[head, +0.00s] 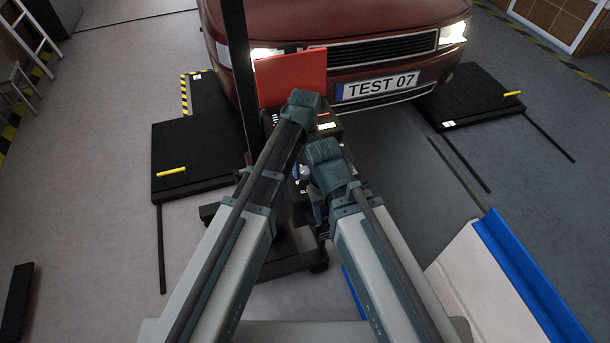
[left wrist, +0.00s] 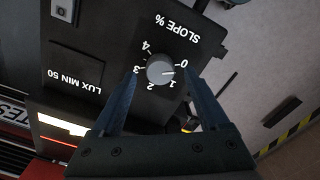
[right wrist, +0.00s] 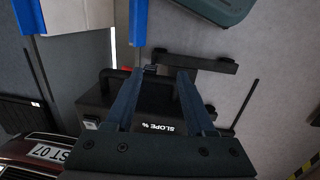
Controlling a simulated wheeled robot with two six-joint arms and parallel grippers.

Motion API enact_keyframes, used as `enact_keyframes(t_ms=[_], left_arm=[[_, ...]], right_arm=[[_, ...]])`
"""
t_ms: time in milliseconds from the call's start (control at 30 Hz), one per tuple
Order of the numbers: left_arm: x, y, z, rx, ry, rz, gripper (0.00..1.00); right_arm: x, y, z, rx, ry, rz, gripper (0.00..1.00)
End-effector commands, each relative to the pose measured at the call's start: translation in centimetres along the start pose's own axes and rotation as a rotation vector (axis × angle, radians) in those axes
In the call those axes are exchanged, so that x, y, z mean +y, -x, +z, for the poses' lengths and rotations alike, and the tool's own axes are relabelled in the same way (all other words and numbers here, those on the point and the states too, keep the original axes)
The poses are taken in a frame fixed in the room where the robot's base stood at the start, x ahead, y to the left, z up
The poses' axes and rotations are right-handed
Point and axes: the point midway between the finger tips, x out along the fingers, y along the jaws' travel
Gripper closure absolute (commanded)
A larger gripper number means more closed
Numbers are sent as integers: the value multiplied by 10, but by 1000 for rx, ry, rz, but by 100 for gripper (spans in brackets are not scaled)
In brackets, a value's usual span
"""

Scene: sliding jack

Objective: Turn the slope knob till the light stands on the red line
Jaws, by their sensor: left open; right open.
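The round grey slope knob (left wrist: 160,71) sits on a black panel, inside a white scale from 0 to 4 that reads upside down in the left wrist view. Its pale pointer mark seems to lie between 0 and 1. My left gripper (left wrist: 161,76) is open, one finger on each side of the knob; contact is unclear. The bright light band (left wrist: 62,124) lies beside a thin red line (left wrist: 58,141), apart from it. My right gripper (right wrist: 162,74) is open and empty, over the black tester box (right wrist: 155,102) with the SLOPE % label. In the head view my arms hide both grippers' fingers.
A red car (head: 350,25) stands close behind the tester. A black post (head: 238,70) and an upright red panel (head: 292,78) are beside the box. Black ramps (head: 185,145) lie left and right. A white and blue piece (head: 500,265) is at the lower right.

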Motion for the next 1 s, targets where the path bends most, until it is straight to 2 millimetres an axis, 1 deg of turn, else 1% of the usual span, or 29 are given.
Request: enact_keyframes(t_ms=[33, 100, 200, 467, 500, 567, 600, 767, 800, 900, 1000], left_arm=[[0, -11, 0, 0, 0, 0, 22], [0, -16, 0, 0, 0, 0, 22], [0, -18, 0, 0, 0, 0, 22], [0, -16, 0, 0, 0, 0, 22], [0, -16, 0, 0, 0, 0, 30], [0, -16, 0, 0, 0, 0, 40], [0, -16, 0, 0, 0, 0, 48], [0, -17, 0, 0, 0, 0, 76], [0, -17, 0, 0, 0, 0, 84], [0, -17, 0, 0, 0, 0, 100], [0, -17, 0, 0, -1, 0, 100]], right_arm=[[-1, -11, -1, 0, 0, 0, 45], [-2, -15, -1, 0, 0, 0, 45], [-2, -18, -1, 0, 0, 0, 45], [-2, -16, -1, 0, 0, 0, 45], [-2, -16, -1, 0, 0, 0, 45], [-2, -16, -1, 0, 0, 0, 45], [-2, -16, -1, 0, 0, 0, 45], [-2, -16, -1, 0, 0, 0, 45], [-2, -16, -1, 0, 0, 0, 45], [-2, -16, -1, 0, 0, 0, 45], [-2, -16, -1, 0, 0, 0, 45]])
